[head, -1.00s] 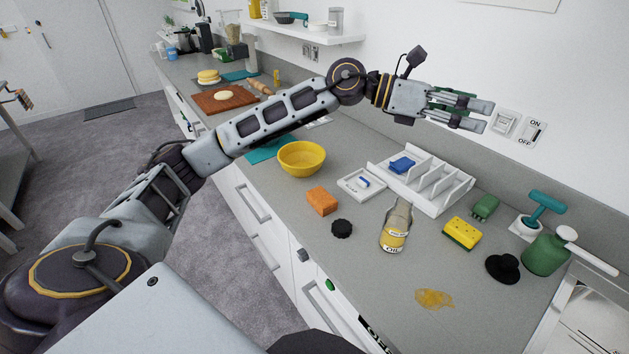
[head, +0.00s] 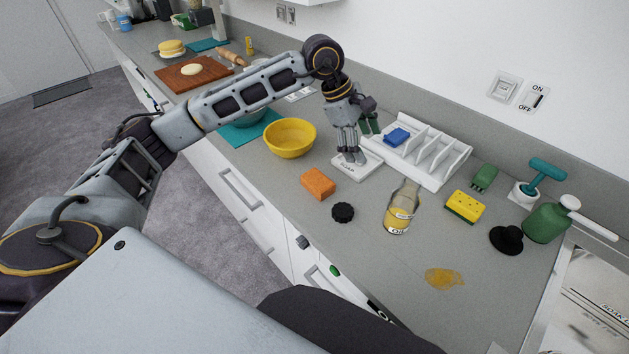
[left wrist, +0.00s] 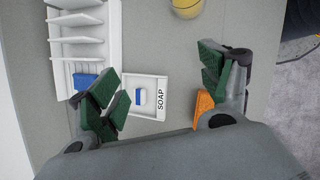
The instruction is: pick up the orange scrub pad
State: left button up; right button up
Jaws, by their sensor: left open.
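The orange scrub pad (head: 318,183) lies on the grey counter, between the yellow bowl and the black round cap in the head view. My left gripper (head: 354,158) points down over the white soap tray, behind and to the right of the pad. It is open and empty. In the left wrist view its two green-padded fingers (left wrist: 160,100) are spread wide, with the soap tray showing between them. The orange pad (left wrist: 203,104) shows there beside the right finger, which hides part of it. My right gripper is in neither view.
A yellow bowl (head: 290,138) stands left of the pad. A black cap (head: 343,212), an oil bottle (head: 400,208) and a yellow sponge (head: 465,207) lie to the right. A white divided rack (head: 432,152) stands behind the soap tray (head: 345,168). An orange-yellow spill marks the front counter.

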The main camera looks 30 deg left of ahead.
pick_arm(q)
jog(key=s+a+f+m+y, duration=0.1)
jog(key=a+f+y, duration=0.15)
jog(key=a, duration=0.35)
jog(key=m+g+y, duration=0.2)
jog(key=y, duration=0.1)
send_over(319, 181)
jog(key=shift+m+h, duration=0.25)
jog(key=shift+m, duration=0.15)
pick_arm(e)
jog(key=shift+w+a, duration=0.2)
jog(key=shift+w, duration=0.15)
pick_arm(q)
notch_tip(319, 181, down, 8)
jog(key=shift+f+p, duration=0.1)
jog(key=shift+p, duration=0.3)
jog(key=shift+f, duration=0.2)
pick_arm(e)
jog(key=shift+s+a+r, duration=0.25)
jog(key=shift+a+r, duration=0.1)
